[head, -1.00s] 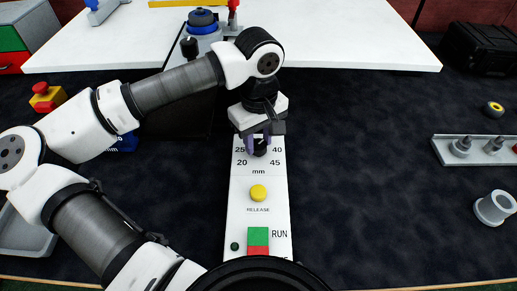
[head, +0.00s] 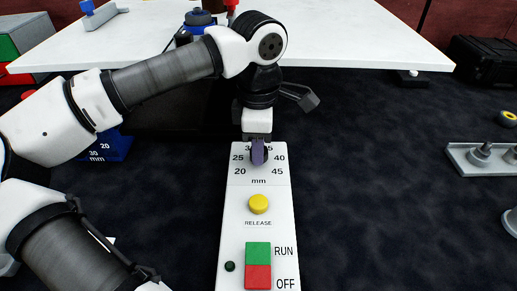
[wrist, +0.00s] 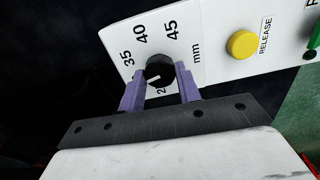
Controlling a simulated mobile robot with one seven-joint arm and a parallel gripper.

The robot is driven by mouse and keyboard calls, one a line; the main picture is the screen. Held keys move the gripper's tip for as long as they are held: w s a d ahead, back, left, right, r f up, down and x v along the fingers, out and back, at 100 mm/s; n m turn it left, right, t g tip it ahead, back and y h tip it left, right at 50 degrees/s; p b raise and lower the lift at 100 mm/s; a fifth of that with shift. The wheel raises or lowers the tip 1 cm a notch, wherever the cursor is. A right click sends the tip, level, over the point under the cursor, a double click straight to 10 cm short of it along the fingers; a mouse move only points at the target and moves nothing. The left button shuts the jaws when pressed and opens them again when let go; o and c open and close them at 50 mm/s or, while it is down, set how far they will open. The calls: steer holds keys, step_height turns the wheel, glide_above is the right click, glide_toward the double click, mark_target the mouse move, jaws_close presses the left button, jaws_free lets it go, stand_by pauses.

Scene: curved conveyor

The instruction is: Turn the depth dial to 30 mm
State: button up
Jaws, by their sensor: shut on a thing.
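The depth dial is a round black knob (wrist: 157,68) on a white panel with printed numbers and "mm". My gripper (wrist: 160,87) has its two purple fingers on either side of the knob and is shut on it. A white pointer line shows on the knob's face, pointing down and left in the wrist view, toward the left finger. In the head view my gripper (head: 259,152) covers the knob and part of the upper numbers.
On the same panel (head: 234,215) are a yellow RELEASE button (head: 259,204), a green RUN button (head: 258,254) and a red OFF button (head: 258,278). A white table (head: 370,50) stands behind. A grey tray with metal parts (head: 480,160) is at right.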

steer(key=shift+n+b, duration=0.4)
steer(key=shift+n, duration=0.7)
steer(key=o, duration=1)
steer(key=shift+c, duration=0.2)
step_height(320, 180, up, 14)
steer(key=p, duration=0.1)
steer(key=shift+p, duration=0.3)
steer(key=shift+s+f, duration=0.1)
